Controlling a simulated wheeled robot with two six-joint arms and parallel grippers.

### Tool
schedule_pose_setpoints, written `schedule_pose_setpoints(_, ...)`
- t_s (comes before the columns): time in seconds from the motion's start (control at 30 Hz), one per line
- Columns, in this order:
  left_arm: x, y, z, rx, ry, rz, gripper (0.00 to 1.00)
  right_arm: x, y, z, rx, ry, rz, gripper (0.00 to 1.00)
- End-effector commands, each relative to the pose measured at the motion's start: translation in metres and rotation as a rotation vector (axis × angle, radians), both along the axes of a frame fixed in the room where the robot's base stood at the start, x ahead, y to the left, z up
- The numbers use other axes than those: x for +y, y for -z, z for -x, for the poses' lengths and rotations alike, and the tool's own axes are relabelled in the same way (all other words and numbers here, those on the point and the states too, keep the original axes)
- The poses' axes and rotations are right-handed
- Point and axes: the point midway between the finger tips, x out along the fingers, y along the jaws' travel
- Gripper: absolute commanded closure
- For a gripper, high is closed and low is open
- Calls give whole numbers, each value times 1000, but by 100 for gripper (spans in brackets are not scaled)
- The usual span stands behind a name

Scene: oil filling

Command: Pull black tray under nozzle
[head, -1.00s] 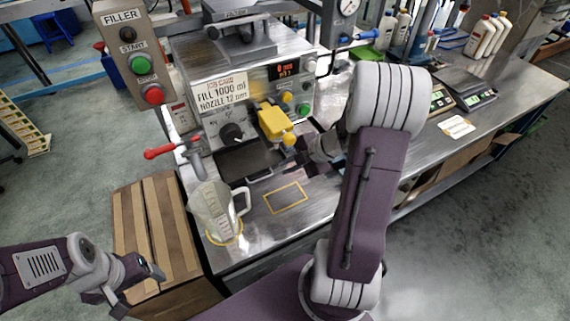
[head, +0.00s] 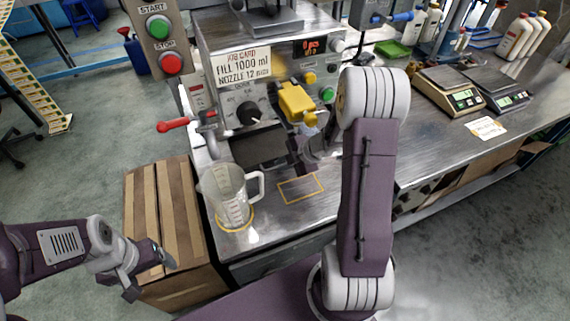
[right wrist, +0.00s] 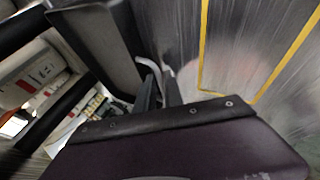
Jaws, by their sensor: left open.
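The black tray (head: 262,148) sits low at the front of the filling machine, left of and below the yellow nozzle block (head: 297,103). My right gripper (head: 300,158) is beside the tray's right end, below the nozzle. Whether it touches the tray is unclear. In the right wrist view its dark fingers (right wrist: 160,90) are near a dark grey panel, and their gap cannot be judged.
A clear measuring jug (head: 228,195) stands on a yellow ring at the bench's left front. A yellow rectangle (head: 301,189) marks bare bench to its right. A red-handled lever (head: 173,125) juts out left. Scales (head: 449,90) stand at the right.

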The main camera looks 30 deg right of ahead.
Motion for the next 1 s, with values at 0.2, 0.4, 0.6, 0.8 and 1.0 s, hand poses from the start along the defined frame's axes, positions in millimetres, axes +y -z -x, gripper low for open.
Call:
schedule_pose_setpoints(0.2,0,0,0,0,0,0,22,0,0,0,0,-1,1,100)
schedule_pose_setpoints(0.4,0,0,0,0,0,0,22,0,0,0,0,-1,1,100)
schedule_pose_setpoints(0.6,0,0,0,0,0,0,22,0,0,0,0,-1,1,100)
schedule_pose_setpoints(0.8,0,0,0,0,0,0,22,0,0,0,0,-1,1,100)
schedule_pose_setpoints(1.0,0,0,0,0,0,0,22,0,0,0,0,-1,1,100)
